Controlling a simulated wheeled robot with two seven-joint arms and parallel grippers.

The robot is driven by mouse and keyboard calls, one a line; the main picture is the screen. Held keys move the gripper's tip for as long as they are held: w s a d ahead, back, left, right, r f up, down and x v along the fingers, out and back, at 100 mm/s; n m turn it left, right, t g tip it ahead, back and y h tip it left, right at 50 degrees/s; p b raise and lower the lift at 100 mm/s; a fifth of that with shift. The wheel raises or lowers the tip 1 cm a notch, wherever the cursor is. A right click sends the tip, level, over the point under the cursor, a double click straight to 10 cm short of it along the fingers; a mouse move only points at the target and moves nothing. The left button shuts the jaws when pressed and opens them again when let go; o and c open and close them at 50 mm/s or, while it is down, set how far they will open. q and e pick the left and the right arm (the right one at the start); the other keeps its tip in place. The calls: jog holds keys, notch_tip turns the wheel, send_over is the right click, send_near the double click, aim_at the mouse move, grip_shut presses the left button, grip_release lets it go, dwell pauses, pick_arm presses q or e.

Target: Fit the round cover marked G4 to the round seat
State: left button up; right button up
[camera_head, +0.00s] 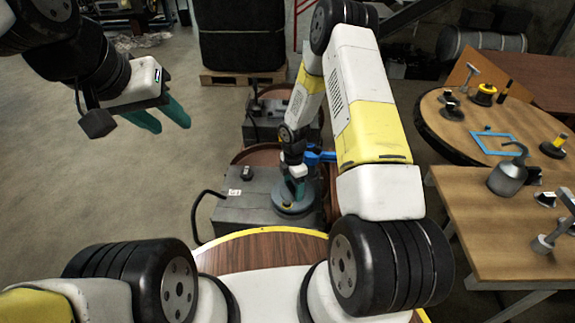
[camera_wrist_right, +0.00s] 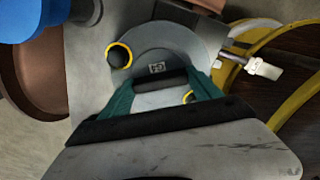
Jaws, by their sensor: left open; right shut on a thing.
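The round cover is a flat grey disc (camera_head: 296,206) on or just above the grey housing (camera_head: 243,208) in the lower middle of the head view. In the right wrist view the cover (camera_wrist_right: 185,45) carries a small pale label that appears upside down and is hard to read. My right gripper (camera_head: 297,188) is shut on the cover's dark bar handle (camera_wrist_right: 160,80), its teal fingers at either side. The round seat cannot be made out; whether the cover touches it is unclear. My left gripper (camera_head: 173,127) is open and empty, high over the floor at left.
A yellow-ringed round part (camera_wrist_right: 119,54) sits by the cover's edge. A blue part (camera_head: 318,156) stands behind it. A second grey housing (camera_head: 262,128) is farther back. A round table (camera_head: 465,135) and rectangular table (camera_head: 470,205) with tools stand right. The left floor is clear.

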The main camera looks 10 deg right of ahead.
jog(key=shift+f, duration=0.65)
dwell(0.5)
jog(key=o, duration=1.8)
notch_tip(320, 180, up, 8)
jog(key=shift+f, duration=0.1)
